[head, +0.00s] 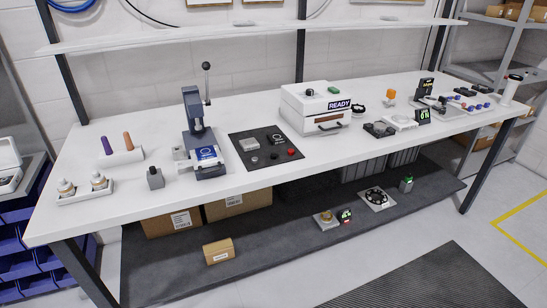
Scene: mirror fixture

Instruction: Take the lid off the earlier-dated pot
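Two small cream-coloured pots stand side by side on a white tray (84,197) at the left end of the white workbench. The left pot (67,190) and the right pot (99,183) each have a tan or brownish top that looks like a lid with a knob. Any dates on them are too small to read, so I cannot tell which is earlier. Neither of my grippers shows in this view.
A white block with purple and orange handles (122,158) stands behind the tray. The bench front left of the grey block is clear. A shelf (250,38) runs above the back.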

